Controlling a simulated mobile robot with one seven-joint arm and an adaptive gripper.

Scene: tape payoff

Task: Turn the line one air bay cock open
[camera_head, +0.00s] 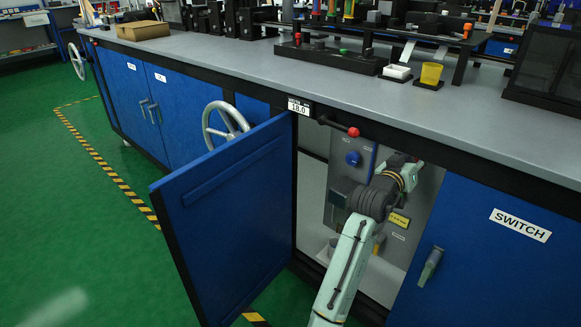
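The air bay is an open cabinet under the bench, with its blue door (225,215) swung out to the left. Inside is a grey panel (345,185) with a round blue knob (353,158) and a yellow label (399,219). I cannot make out a cock for line one; my arm covers part of the panel. My arm reaches up into the bay from below.
A red-ended lever (352,131) juts out under the bench edge beside a display (299,106) reading 18.0. A closed door labelled SWITCH (500,250) flanks the bay on the right. A handwheel (226,124) is behind the open door. Green floor at left is clear.

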